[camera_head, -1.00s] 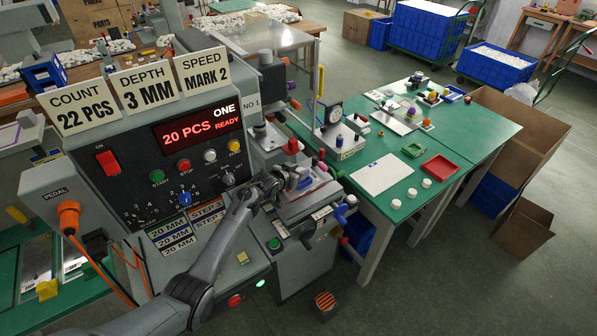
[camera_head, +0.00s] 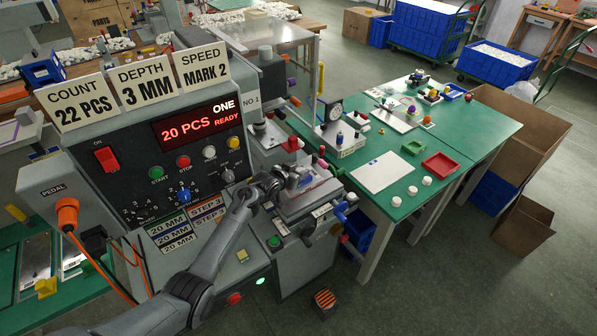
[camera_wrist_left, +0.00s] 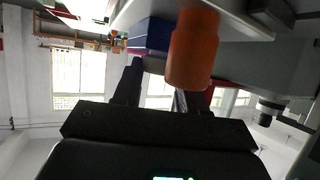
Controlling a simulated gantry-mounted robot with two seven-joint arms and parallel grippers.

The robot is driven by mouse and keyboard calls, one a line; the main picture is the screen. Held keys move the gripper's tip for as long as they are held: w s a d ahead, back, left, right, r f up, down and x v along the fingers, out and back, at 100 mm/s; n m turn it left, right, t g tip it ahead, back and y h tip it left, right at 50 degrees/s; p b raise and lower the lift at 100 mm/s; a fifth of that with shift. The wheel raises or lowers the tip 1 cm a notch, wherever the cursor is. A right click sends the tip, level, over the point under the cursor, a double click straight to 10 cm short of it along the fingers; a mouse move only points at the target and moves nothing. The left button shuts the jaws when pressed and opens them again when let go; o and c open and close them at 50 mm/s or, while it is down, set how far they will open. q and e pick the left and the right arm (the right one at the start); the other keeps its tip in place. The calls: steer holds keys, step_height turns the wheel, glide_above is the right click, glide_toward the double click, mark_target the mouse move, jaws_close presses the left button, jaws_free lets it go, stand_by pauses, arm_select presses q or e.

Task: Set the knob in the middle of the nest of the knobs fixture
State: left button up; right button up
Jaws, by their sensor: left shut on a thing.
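My left gripper (camera_head: 286,183) reaches the small work stage on the front of the pad printer (camera_head: 180,150). The knob's outline is mostly hidden, and the wrist view is tilted. The knobs fixture (camera_head: 312,190) appears to be the grey stage beside and under the fingertips. Its nest is too small and covered to make out. I cannot tell whether the knob touches the nest. My right gripper is not in view.
An orange-brown cylinder (camera_wrist_left: 192,50) stands close to the fingers in the wrist view. A red-tipped post (camera_head: 292,144) rises behind the stage. A blue handle (camera_head: 340,212) projects at its right. The green table (camera_head: 400,207) holds a white sheet, trays and small parts.

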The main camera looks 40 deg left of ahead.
arm_select(q)
steer(key=shift+f, duration=0.15)
steer(key=o, duration=1.2)
steer(key=shift+r+p, duration=0.7)
step_height(320, 180, up, 5)
steer(key=p, duration=0.4)
steer(key=shift+f+p, duration=0.2)
steer(key=shift+p, duration=0.2)
steer(key=shift+r, duration=0.1)
